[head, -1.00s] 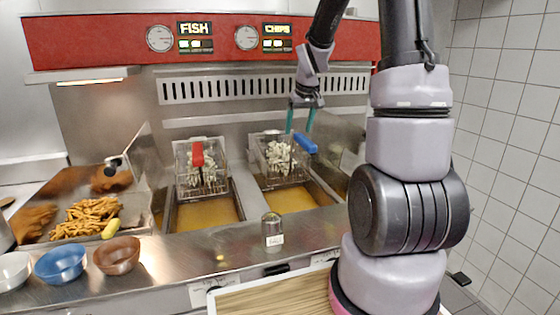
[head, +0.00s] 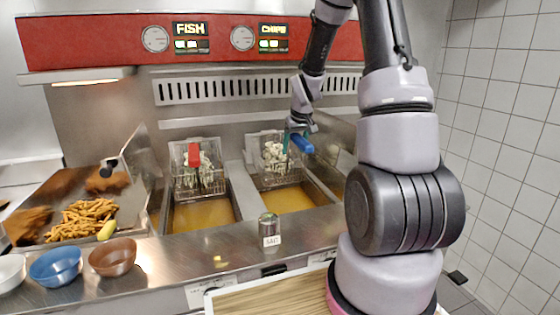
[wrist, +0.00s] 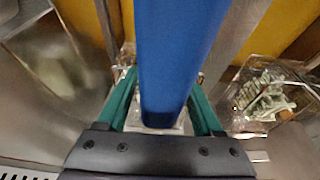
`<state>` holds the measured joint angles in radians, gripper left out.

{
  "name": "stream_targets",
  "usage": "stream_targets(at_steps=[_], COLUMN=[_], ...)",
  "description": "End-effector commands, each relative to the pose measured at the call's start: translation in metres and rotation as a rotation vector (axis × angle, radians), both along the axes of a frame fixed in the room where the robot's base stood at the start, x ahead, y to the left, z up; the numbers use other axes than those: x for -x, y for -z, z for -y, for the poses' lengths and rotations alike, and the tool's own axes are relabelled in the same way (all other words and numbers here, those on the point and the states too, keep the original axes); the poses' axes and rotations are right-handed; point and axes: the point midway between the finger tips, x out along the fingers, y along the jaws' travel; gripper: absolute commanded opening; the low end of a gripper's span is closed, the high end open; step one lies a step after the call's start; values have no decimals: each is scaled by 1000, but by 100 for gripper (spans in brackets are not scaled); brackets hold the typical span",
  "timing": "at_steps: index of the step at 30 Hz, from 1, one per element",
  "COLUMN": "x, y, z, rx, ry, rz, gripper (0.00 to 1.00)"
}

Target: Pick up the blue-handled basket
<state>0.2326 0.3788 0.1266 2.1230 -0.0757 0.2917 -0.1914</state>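The blue-handled basket (head: 277,172) is a wire basket holding pale chips, over the right fryer vat. Its blue handle (head: 302,144) sticks out toward the front right. My gripper (head: 296,142) is at the handle, with its green fingers reaching down beside it. In the wrist view the handle (wrist: 178,50) runs between the two fingers, one on each side, with some space showing near the finger bases. The fingers look open around the handle. The fingertips are partly hidden by it.
A red-handled basket (head: 197,172) hangs over the left vat. A salt shaker (head: 269,230) stands on the front counter. Blue (head: 55,266) and brown (head: 112,256) bowls and a tray of fries (head: 85,220) are at the left. A tiled wall (head: 500,130) is at the right.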

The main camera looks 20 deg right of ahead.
Motion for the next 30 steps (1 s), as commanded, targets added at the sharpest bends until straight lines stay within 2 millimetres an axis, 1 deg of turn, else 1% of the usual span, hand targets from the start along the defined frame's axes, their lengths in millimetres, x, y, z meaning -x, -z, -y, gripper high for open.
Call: stream_targets(at_steps=[1, 2, 3, 4, 5, 30], x=[0, 0, 0, 0, 0, 0], y=[0, 0, 0, 0, 0, -1], z=[0, 0, 0, 0, 0, 0], rx=[0, 0, 0, 0, 0, 0], ry=[0, 0, 0, 0, 0, 0], rz=[0, 0, 0, 0, 0, 0], gripper=[44, 33, 18, 6, 0, 0])
